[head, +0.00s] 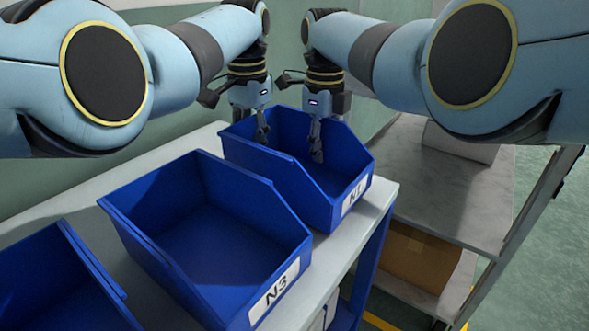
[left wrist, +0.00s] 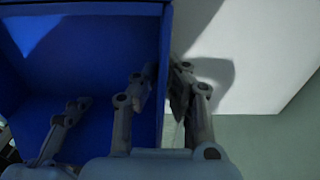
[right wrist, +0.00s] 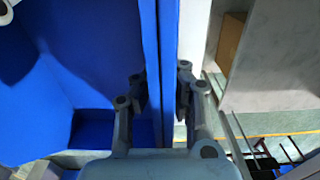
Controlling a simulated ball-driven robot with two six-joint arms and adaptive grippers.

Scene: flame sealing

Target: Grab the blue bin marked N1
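The blue bin marked N1 (head: 340,212) stands upright on a pale shelf top, its label on the front at the right. My left gripper (head: 262,130) is at its back part, and in the left wrist view the fingers (left wrist: 164,85) sit close on both sides of a blue wall. My right gripper (head: 316,145) is at its far right wall. In the right wrist view its fingers (right wrist: 162,85) are close on both sides of that wall. Both look shut on the bin's walls. The outer fingers are hidden in the head view.
A blue bin marked N3 (head: 160,240) stands close beside it, with another blue bin (head: 50,280) at the lower left. A grey shelf cart (head: 450,195) with a cardboard box (head: 420,260) on its lower level stands to the right. A green wall is behind.

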